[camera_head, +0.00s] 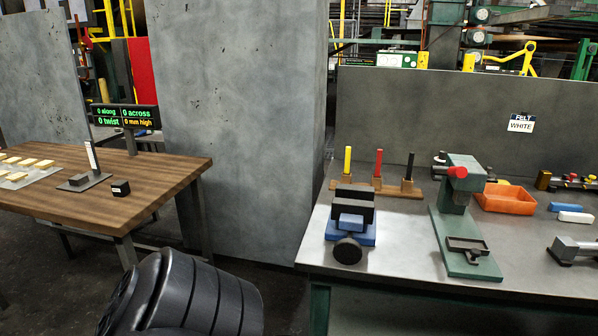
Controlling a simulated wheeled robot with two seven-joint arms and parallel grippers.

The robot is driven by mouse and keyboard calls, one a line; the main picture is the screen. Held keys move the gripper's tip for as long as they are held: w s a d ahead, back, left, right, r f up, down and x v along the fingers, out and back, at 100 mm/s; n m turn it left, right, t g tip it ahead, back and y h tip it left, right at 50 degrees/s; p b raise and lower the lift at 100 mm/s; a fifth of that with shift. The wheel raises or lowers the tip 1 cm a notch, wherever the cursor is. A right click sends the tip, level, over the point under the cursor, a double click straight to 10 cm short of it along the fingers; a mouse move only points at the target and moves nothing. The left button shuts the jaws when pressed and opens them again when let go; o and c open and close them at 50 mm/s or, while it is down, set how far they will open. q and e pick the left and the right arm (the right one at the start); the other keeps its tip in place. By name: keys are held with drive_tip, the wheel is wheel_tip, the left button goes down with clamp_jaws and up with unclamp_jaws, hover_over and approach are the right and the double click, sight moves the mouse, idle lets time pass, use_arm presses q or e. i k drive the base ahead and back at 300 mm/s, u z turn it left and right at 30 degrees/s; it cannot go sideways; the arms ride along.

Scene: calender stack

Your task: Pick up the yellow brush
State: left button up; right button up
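The yellow brush (348,160) shows as a thin yellow upright stick at the back left of the grey metal bench. It stands in a wooden holder (391,191), left of a red stick (378,163) and a black stick (410,167). Neither of my grippers is in view.
A green press (458,215) stands right of the vise, with an orange tray (505,199) behind it to the right. Blue (566,207) and white (576,218) blocks lie further right. A grey pillar (238,125) separates the bench from a wooden table (160,177).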

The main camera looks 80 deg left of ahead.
sight(349, 150)
drive_tip(key=k, duration=0.3)
drive_tip(key=u, duration=2.65)
drive_tip(key=i, duration=0.2)
